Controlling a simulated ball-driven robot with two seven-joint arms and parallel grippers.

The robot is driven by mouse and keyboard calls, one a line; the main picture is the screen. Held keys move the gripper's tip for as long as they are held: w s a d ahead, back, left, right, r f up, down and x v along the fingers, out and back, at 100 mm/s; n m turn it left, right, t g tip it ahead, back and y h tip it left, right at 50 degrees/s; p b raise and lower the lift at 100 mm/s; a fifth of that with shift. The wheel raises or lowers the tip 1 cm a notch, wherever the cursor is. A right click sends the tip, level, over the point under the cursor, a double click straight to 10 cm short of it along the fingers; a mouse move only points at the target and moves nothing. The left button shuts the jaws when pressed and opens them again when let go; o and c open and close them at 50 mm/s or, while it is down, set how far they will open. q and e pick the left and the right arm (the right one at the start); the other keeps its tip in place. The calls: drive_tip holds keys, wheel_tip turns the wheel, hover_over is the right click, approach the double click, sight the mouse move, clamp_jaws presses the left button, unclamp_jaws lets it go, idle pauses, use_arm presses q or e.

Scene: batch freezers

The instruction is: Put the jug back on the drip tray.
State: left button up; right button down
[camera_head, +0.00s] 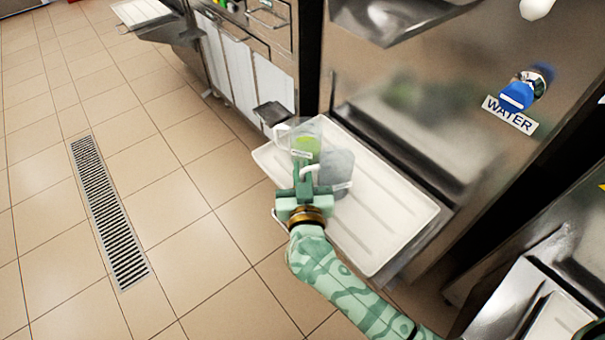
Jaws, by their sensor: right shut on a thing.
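A grey translucent jug (338,169) with a pale handle shows over the left part of the white ridged drip tray (385,235). My right gripper (303,178) is shut on the handle of this jug, at the jug's left side. The jug looks upright. I cannot tell whether its base touches the tray or hangs just above it. A second clear jug (309,132) with green on it stands behind, near the tray's far left corner, with its handle to the left. My gripper and the grey jug hide part of the tray. My left gripper is out of view.
A steel machine front rises behind the tray, with a blue tap (517,97) and a WATER label (509,115). Another steel machine with a white tray (561,322) is at lower right. A floor drain (108,212) lies left. The tray's right half is clear.

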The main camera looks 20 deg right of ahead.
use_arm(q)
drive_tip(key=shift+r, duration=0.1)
use_arm(e)
drive_tip(key=shift+r, duration=0.15)
drive_tip(key=c, duration=1.5)
unclamp_jaws()
drive_tip(key=shift+f, duration=0.2)
